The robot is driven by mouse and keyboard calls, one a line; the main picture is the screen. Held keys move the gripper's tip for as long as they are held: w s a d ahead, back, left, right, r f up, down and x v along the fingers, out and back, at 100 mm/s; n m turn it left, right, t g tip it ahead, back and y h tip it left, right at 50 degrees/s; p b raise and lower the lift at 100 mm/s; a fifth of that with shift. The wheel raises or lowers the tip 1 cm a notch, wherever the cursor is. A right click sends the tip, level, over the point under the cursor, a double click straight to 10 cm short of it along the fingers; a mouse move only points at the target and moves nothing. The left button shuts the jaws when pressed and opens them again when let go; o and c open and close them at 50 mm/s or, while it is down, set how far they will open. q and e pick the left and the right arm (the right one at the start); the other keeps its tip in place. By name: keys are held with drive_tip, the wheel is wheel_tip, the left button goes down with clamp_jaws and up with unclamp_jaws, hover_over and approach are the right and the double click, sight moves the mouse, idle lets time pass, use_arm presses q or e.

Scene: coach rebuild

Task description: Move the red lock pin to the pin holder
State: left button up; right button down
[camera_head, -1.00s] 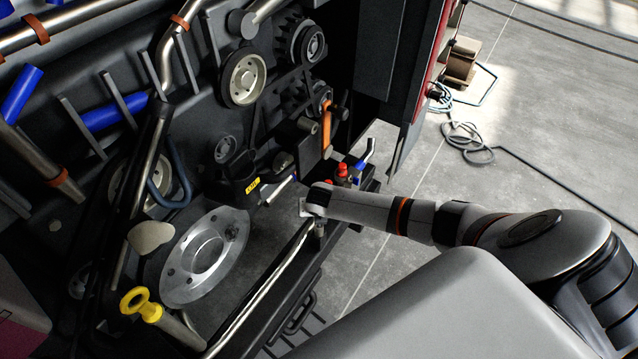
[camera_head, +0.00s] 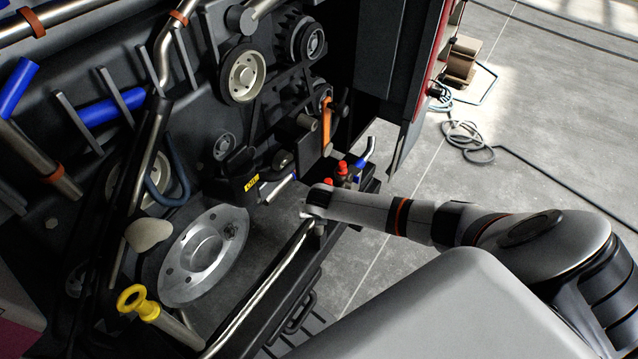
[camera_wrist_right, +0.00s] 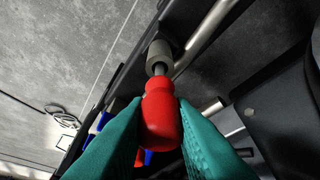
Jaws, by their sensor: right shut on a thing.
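The red lock pin (camera_wrist_right: 161,115) is between the teal fingers of my right gripper (camera_wrist_right: 160,140) in the right wrist view. Its short metal shaft points up the picture at a grey round sleeve (camera_wrist_right: 159,54), likely the pin holder. The shaft meets or overlaps the sleeve's mouth; I cannot tell how deep it sits. In the head view my right wrist is over the dark rail, and the held pin is hidden. A grey cylinder (camera_head: 320,230) shows just below the wrist. My left gripper is not in view.
Red-topped pieces (camera_head: 341,170) and a blue-ended lever (camera_head: 366,153) stand right behind my wrist. The engine bay with a silver disc (camera_head: 205,255) and a yellow-handled ring (camera_head: 133,299) lies left. Open floor (camera_head: 480,200) lies right, with a coiled cable (camera_head: 468,140).

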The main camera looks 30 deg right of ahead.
drive_tip(key=shift+s+f, duration=0.15)
drive_tip(key=shift+f, duration=0.2)
drive_tip(key=c, duration=0.8)
unclamp_jaws()
drive_tip(key=shift+o, duration=0.2)
drive_tip(key=p+v, duration=0.8)
drive_tip(key=p, duration=0.1)
